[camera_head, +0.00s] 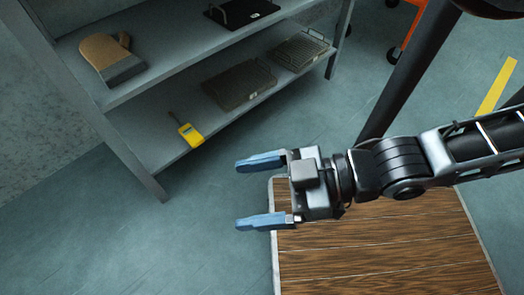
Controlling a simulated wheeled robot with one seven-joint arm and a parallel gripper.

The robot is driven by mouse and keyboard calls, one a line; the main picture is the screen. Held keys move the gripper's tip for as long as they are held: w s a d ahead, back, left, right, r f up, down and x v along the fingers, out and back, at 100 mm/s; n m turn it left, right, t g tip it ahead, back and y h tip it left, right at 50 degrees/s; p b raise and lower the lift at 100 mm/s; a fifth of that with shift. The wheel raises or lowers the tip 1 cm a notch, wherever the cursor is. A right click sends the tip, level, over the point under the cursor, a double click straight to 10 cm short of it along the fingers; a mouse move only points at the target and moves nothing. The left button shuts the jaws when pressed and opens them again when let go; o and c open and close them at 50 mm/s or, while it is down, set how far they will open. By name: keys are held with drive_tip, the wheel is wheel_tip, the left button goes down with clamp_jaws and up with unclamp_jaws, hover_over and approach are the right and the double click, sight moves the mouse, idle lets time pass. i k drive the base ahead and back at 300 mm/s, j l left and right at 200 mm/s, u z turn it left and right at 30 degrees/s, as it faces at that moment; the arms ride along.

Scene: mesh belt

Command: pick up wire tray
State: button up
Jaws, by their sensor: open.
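On the lower shelf at the upper right of the rack lies a grey wire tray (300,51) with a grid-like surface and small raised handles. Beside it to the left lies a flat, darker tray (240,85) with a ridged or mesh-like surface; its exact make is too small to tell. My gripper (239,194) is open and empty, with its two blue fingers pointing left. In the picture it is below the shelf rack and apart from both trays.
The grey shelf rack (168,68) holds a tan glove (108,58) and a black tray (240,12) on its upper shelf. A yellow probe device (190,134) is on the lower shelf. A wood-topped surface (380,250) is under my arm. Floor is clear at lower left.

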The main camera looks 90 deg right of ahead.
sight(225, 73)
drive_tip(key=z, duration=2.65)
drive_tip(key=i+l+u, duration=0.15)
drive_tip(key=l+u, duration=0.2)
drive_tip(key=i+l+u, duration=0.1)
drive_tip(key=l+u, duration=0.25)
drive_tip(key=j+u, duration=0.1)
drive_tip(key=u, duration=0.35)
drive_tip(key=i+u, duration=0.1)
drive_tip(key=u, duration=0.35)
drive_tip(key=i+j+u, duration=0.1)
drive_tip(key=u, duration=0.35)
drive_tip(key=i, duration=0.3)
